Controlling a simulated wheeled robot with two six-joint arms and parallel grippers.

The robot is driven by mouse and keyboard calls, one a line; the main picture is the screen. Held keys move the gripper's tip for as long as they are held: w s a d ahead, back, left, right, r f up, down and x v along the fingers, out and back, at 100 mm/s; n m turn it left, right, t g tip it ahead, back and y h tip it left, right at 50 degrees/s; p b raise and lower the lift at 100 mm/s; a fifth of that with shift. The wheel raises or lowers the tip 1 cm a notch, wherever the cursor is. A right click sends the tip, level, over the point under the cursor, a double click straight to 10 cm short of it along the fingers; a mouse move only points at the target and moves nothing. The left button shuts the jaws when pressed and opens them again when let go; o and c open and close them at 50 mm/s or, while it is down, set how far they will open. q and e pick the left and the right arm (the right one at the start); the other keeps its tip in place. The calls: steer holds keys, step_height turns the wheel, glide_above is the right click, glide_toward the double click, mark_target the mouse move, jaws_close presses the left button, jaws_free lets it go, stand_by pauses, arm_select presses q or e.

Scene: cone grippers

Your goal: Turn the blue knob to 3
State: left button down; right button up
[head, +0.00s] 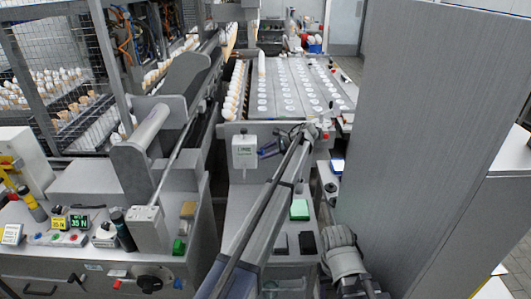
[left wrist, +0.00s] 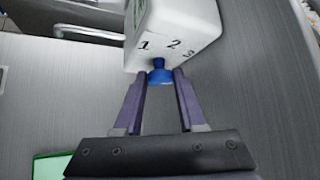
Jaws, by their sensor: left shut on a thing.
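A white box (head: 244,152) with a small display stands on the front of the machine, and in the left wrist view the white box (left wrist: 172,32) shows the black marks 1, 2 and 3. The blue knob (left wrist: 159,76) sticks out of the box under these marks. My left gripper (left wrist: 160,76) has its two purple fingers closed around the knob, one on each side. In the head view, my left gripper (head: 264,153) reaches the box from the right. I cannot tell which number the knob points to. My right gripper is not in view.
A tall grey panel (head: 440,130) closes off the right side. A control bench (head: 70,265) with several small items stands at the left.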

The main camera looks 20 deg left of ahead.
arm_select(q)
steer(key=shift+s, duration=0.1)
steer(key=c, duration=0.5)
jaws_free()
